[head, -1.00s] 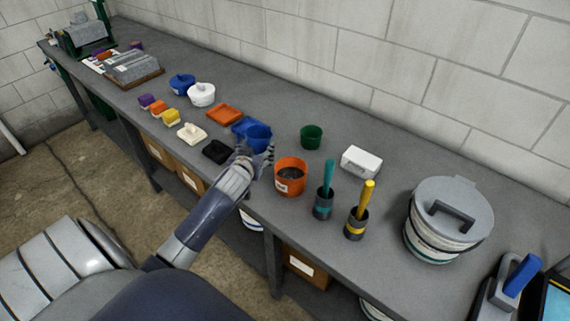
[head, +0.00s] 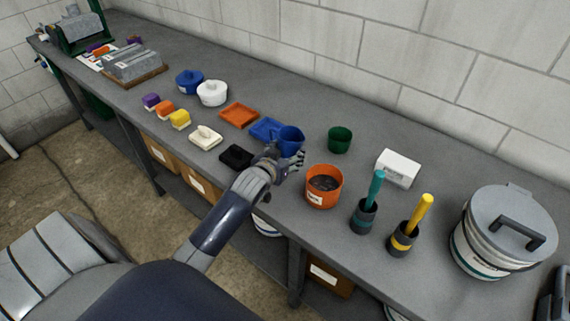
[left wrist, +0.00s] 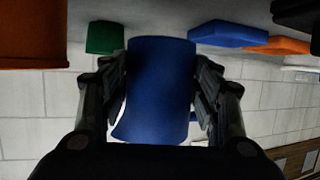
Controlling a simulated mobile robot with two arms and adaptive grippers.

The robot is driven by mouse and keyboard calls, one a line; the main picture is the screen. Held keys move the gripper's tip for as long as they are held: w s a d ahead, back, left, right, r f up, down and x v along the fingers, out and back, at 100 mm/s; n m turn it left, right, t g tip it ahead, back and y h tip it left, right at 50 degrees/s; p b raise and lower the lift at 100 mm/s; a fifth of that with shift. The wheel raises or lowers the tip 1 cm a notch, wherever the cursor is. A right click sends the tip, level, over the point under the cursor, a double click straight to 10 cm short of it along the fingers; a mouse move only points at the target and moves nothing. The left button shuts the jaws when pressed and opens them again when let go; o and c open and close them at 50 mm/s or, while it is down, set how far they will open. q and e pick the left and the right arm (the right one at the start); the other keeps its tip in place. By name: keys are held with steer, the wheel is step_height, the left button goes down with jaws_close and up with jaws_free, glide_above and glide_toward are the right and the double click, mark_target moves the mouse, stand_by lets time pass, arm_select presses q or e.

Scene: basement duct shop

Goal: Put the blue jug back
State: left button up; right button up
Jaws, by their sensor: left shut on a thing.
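The blue jug (head: 290,138) is upright in my left gripper (head: 287,163), just right of a flat blue tray (head: 264,127) on the bench. In the left wrist view, which is upside down, the jug (left wrist: 160,90) stands between the two fingers of the left gripper (left wrist: 160,95), which are shut on its sides. That view also shows the blue tray (left wrist: 226,36) apart from the jug. I cannot tell whether the jug's base touches the bench. My right gripper is not in view.
An orange pot (head: 323,190) with dark contents stands close right of the gripper, and a green cup (head: 339,140) behind it. An orange tray (head: 239,116) lies beyond the blue tray. Two handled tools (head: 366,213) stand farther right.

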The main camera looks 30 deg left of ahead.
arm_select(q)
steer(key=shift+f, duration=0.8)
steer(key=shift+a+f, duration=0.15)
steer(key=shift+f, duration=1.7)
steer(key=o, duration=1.1)
steer(key=shift+f, duration=0.1)
steer(key=shift+o, duration=0.2)
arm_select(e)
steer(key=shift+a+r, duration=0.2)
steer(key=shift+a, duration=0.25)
